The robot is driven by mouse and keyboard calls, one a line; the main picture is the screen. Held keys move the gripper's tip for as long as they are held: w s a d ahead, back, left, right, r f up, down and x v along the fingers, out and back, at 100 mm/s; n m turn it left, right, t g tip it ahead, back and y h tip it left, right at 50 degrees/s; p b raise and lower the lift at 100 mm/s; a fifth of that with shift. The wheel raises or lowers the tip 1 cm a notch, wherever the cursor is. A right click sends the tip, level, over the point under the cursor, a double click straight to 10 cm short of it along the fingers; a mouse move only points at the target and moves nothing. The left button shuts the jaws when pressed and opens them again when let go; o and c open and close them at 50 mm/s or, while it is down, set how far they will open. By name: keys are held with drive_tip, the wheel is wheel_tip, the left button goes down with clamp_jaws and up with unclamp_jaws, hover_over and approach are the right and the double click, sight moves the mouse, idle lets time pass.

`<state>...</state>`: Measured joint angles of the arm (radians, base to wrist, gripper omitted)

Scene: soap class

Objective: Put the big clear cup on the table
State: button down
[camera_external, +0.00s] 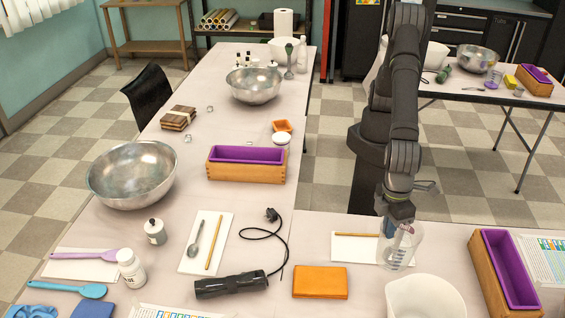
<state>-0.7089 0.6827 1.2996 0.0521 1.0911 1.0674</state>
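The big clear cup (402,253) is in the lower right of the view, a see-through beaker standing upright or nearly so over the right-hand part of the white table (340,220). My gripper (400,222) points down at the cup's rim and overlaps its upper part. The fingers are small and partly lost against the clear wall, so I cannot tell whether they are closed on it. I also cannot tell whether the cup's base touches the table.
A white bowl (425,297) stands just in front of the cup. A white board with a wooden stick (355,234) lies left of it. An orange sponge-like block (320,282) is front left. A wooden mold with purple lining (508,270) is to the right.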

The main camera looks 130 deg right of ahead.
drive_tip(key=s+a+n, duration=0.3)
drive_tip(key=s+a, duration=1)
drive_tip(key=s, duration=0.3)
drive_tip(key=shift+s+a+f, duration=0.1)
drive_tip(key=shift+f, duration=3.85)
drive_tip(key=shift+s+f, duration=0.1)
drive_tip(key=shift+f, duration=3.8)
drive_tip(key=shift+f, duration=0.2)
drive_tip(key=c, duration=1.6)
unclamp_jaws()
drive_tip(key=shift+r, duration=0.1)
drive_tip(key=r, duration=0.8)
drive_tip(key=d+r, duration=0.1)
drive_tip(key=r, duration=0.3)
drive_tip(key=shift+r, duration=0.1)
